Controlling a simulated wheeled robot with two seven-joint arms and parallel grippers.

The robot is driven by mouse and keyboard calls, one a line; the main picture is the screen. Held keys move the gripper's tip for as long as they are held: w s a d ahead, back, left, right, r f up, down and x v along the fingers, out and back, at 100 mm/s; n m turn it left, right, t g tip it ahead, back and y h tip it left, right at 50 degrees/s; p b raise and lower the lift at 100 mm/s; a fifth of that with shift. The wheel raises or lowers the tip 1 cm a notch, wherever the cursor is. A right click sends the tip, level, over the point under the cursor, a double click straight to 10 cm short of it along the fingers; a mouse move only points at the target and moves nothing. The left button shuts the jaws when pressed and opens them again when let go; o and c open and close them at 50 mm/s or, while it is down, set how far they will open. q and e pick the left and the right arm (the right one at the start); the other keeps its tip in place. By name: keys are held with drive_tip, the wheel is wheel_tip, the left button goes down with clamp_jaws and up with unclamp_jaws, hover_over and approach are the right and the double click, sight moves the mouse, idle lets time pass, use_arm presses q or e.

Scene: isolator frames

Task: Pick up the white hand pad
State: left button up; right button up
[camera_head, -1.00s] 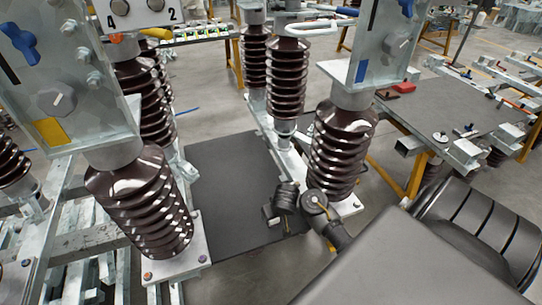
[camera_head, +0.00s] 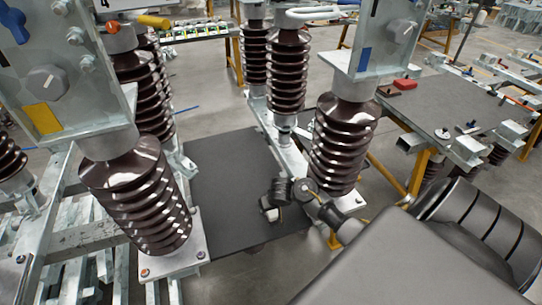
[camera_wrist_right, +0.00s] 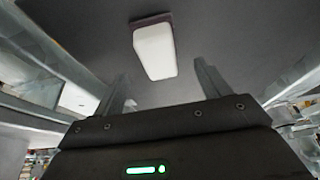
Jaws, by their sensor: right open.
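A white, block-shaped pad with a brownish far edge (camera_wrist_right: 155,50) shows in the right wrist view against a dark flat surface. I take it for the white hand pad. My right gripper (camera_wrist_right: 163,86) is open there, its two fingers apart with nothing between them. The pad is beyond the fingertips, roughly in line with the gap. In the head view my right gripper (camera_head: 269,211) is over the dark mat (camera_head: 225,170) between the insulator columns. My left gripper is not in view.
Ribbed brown insulators stand close by, one at the left (camera_head: 145,205) and one at the right (camera_head: 342,145) beside my right arm. Steel frame beams (camera_head: 280,140) border the mat. A grey-topped table (camera_head: 440,110) with small parts stands at the right.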

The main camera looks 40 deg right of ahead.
drive_tip(key=x, duration=0.4)
drive_tip(key=shift+f, duration=0.35)
drive_tip(key=c, duration=1.1)
drive_tip(key=shift+c, duration=0.3)
drive_tip(key=shift+r, duration=0.15)
wheel_tip(320, 180, up, 18)
drive_tip(key=p, duration=0.6)
